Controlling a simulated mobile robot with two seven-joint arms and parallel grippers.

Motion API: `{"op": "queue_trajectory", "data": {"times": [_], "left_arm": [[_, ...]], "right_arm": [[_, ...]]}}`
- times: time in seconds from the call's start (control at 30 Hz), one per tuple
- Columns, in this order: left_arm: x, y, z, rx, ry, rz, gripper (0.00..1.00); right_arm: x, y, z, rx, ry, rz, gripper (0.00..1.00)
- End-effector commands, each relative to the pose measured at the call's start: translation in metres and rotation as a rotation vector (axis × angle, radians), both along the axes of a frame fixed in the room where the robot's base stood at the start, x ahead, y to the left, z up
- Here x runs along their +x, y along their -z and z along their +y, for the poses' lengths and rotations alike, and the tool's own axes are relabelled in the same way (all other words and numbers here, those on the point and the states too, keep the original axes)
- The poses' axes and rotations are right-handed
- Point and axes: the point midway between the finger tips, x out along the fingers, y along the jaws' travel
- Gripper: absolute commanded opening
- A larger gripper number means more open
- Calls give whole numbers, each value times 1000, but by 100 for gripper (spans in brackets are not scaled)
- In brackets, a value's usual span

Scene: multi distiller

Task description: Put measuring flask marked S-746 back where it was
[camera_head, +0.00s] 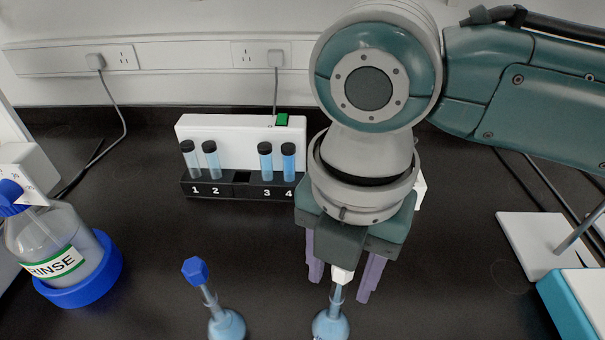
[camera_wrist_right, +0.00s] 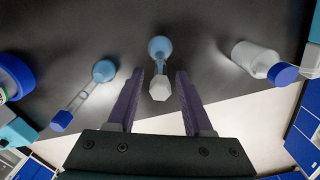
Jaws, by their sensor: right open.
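A measuring flask with a white stopper (camera_head: 331,322) stands upright at the bottom of the head view. A second flask with a blue stopper (camera_head: 226,323) stands to its left. In the right wrist view are the white-stoppered flask (camera_wrist_right: 160,48) and the blue-stoppered flask (camera_wrist_right: 103,71). No marking S-746 is readable on either flask. My right gripper (camera_head: 340,284) is open, with its purple fingers on either side of the white stopper. In the right wrist view the gripper (camera_wrist_right: 157,88) shows a gap on both sides of the stopper. My left gripper is out of view.
A RINSE bottle (camera_head: 62,256) stands in a blue ring holder at left. A black tube rack (camera_head: 240,186) with blue tubes stands behind. A white stand base (camera_head: 540,243) is at right. In the right wrist view a blue-capped bottle (camera_wrist_right: 253,59) stands right of the flasks.

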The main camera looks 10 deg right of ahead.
Motion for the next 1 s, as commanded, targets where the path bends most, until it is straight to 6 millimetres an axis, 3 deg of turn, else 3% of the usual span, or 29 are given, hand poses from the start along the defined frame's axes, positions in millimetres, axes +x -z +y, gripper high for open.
{"op": "queue_trajectory", "data": {"times": [0.1, 0.3, 0.5, 0.67, 0.77, 0.87, 1.0], "left_arm": [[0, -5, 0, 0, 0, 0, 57], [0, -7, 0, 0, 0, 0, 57], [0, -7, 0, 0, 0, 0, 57], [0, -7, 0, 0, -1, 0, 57], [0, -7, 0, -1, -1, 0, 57], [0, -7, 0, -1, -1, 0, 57], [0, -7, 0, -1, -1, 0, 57]], "right_arm": [[1, -30, 1, 3, -2, -5, 51], [0, -62, 1, 2, -1, -3, 51], [0, -73, 0, 0, 1, 0, 51], [-11, -66, 14, 58, 81, -2, 51], [-27, -58, 33, 162, 269, -3, 51], [-42, -53, 48, 292, 586, 6, 51], [-58, -46, 36, 417, 1137, 28, 51]]}}
